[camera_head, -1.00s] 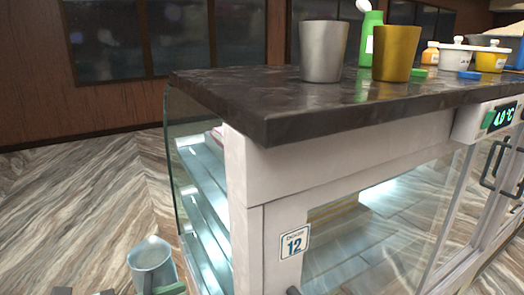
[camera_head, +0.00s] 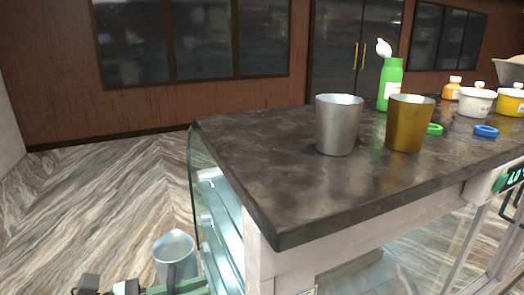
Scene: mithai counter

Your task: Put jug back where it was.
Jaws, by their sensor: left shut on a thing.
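A grey metal jug (camera_head: 174,247) is at the bottom left of the head view, open top up, with its handle toward me. My left gripper (camera_head: 178,287), with green fingers, is shut on the jug at its handle side; the exact grip is partly cut off by the lower picture edge. The jug is in front of the glass end of the counter, left of it and lower in the picture than the dark stone top (camera_head: 240,165). My right gripper is not in view.
The counter's left part is bare. Striped floor lies open at left.

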